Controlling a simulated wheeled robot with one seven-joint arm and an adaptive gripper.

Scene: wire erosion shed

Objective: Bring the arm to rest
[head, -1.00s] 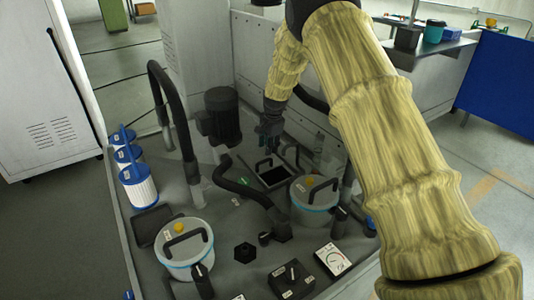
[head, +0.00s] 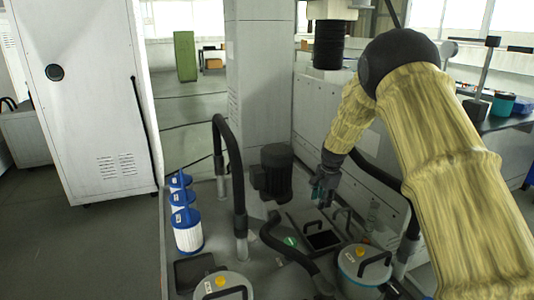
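My arm, in a pale yellow cover, comes in from the right of the head view, bends at a dark elbow and reaches down to the left. My gripper (head: 322,190) is small and dark at the end of the forearm. It hangs above the back of the tray-like skid, near a square dark opening (head: 322,240) with a handle and beside a black motor (head: 275,172). The fingers are too small and dark to tell whether they are open or shut, or whether they hold anything.
Blue-and-white filter cartridges (head: 187,230) stand in a row on the skid's left. A black hose (head: 237,175) arches up beside them. Two lidded canisters, a left one (head: 222,286) and a right one (head: 362,268), stand in front. A white cabinet (head: 85,100) is at left; open floor lies before it.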

